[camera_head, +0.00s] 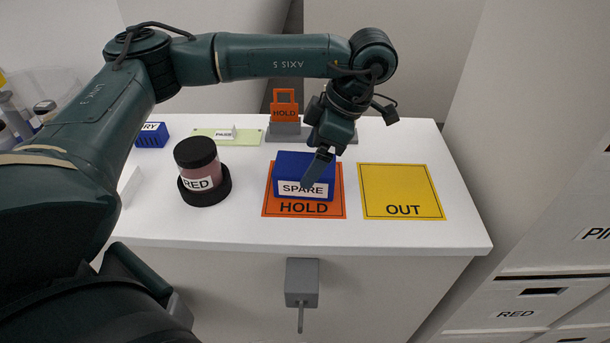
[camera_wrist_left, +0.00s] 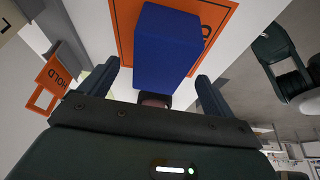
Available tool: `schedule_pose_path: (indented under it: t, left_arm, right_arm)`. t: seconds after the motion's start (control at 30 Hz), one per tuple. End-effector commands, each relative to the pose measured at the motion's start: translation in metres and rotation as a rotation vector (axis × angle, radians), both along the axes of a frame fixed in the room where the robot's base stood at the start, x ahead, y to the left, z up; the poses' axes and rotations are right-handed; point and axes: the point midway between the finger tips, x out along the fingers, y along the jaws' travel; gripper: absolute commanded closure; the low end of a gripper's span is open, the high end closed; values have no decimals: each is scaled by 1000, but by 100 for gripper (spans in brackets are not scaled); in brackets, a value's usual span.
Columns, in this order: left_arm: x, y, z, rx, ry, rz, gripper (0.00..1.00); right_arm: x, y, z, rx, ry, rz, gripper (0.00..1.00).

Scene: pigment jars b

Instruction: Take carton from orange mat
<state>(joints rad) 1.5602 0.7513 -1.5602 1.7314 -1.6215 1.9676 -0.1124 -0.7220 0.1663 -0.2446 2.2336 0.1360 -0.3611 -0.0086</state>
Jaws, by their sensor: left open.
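The carton is a blue box (camera_head: 305,168) with a white SPARE label on its front. It sits on the orange mat (camera_head: 270,208), which is marked HOLD. My left gripper (camera_head: 319,168) comes down from above and behind, with a finger in front of the box's right part. In the left wrist view the blue carton (camera_wrist_left: 165,50) lies ahead between the two spread fingers of the open left gripper (camera_wrist_left: 157,74). I cannot tell whether the fingers touch it. The orange mat (camera_wrist_left: 222,14) shows beyond it. My right gripper is not in view.
A yellow OUT mat (camera_head: 400,188) to the right is empty. A RED jar (camera_head: 198,168) stands in a black holder at left. An orange HOLD tag (camera_head: 284,105) stands on a grey base behind. A green strip (camera_head: 212,136) and a blue block (camera_head: 152,138) lie farther left.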

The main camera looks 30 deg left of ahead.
Motion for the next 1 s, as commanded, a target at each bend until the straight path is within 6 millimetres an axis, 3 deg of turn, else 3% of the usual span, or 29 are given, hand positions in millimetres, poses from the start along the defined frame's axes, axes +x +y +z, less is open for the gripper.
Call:
schedule_pose_path:
  t: [0.43,1.0]
  left_arm:
    - [-12,19,-46,-1,0,0,11]
    - [-12,20,-52,-1,1,-1,11]
  right_arm:
    - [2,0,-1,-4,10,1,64]
    - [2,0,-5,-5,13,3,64]
